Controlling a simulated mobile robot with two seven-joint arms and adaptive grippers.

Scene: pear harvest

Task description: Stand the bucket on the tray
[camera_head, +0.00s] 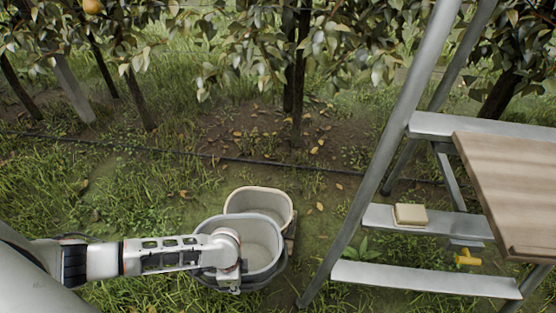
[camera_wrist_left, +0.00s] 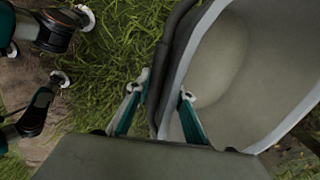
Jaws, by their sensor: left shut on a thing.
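A grey bucket (camera_head: 262,259) with a pale inside stands low over the grass, in front of a cream-rimmed tub. My left arm reaches it from the left, and the left gripper (camera_wrist_left: 160,100) is shut on its wall near the rim. In the left wrist view the bucket (camera_wrist_left: 238,70) fills the right side, and its wall with a dark edge passes between the two teal fingers. In the head view the fingertips are hidden by the wrist. A wooden board, which may be the tray (camera_head: 512,185), is fixed on the ladder at the right. My right gripper does not show.
The cream-rimmed tub (camera_head: 248,190) stands just behind the bucket, with a wooden edge beside it. The metal ladder (camera_head: 385,145) rises at right. Trees and a thin dark line cross behind.

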